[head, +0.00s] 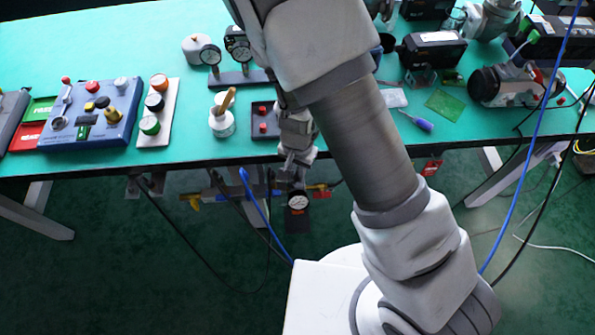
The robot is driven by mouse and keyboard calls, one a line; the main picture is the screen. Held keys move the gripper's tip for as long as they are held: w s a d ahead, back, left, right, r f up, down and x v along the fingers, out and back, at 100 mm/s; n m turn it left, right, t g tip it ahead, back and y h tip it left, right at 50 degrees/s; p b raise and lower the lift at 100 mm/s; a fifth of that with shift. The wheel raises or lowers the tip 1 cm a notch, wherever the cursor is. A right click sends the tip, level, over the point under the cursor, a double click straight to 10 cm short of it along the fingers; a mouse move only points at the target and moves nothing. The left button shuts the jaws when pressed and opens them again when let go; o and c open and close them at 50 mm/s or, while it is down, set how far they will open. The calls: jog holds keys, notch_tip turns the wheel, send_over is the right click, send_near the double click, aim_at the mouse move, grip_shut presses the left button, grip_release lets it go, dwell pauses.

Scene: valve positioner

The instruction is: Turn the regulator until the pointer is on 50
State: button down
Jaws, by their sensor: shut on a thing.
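The regulator (298,211) hangs below the front edge of the table, with a round white gauge dial on its dark body. The dial is too small here to read the pointer or its numbers. My gripper (294,170) points down at the table's front edge, directly above the dial, and is shut on the top of the regulator. The fingers are small in this view, and the knob between them is mostly hidden.
Pipes with a yellow valve handle (193,201) and a red handle (321,191) flank the regulator. Blue and black hoses hang below. The green table (335,145) holds a blue control box (92,115), gauges (210,56) and a screwdriver (421,124).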

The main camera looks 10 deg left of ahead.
jog(key=shift+m, duration=0.3)
jog(key=shift+r+m+p, duration=0.1)
jog(key=shift+m+p, duration=0.85)
jog(key=shift+m, duration=0.25)
jog(key=shift+m+p, duration=0.65)
jog(key=shift+m, duration=0.65)
jog(key=c, duration=0.9)
grip_release()
notch_tip(320, 180, up, 17)
jog(key=p, duration=0.5)
jog(key=shift+r+p, duration=0.15)
jog(key=shift+p, duration=0.2)
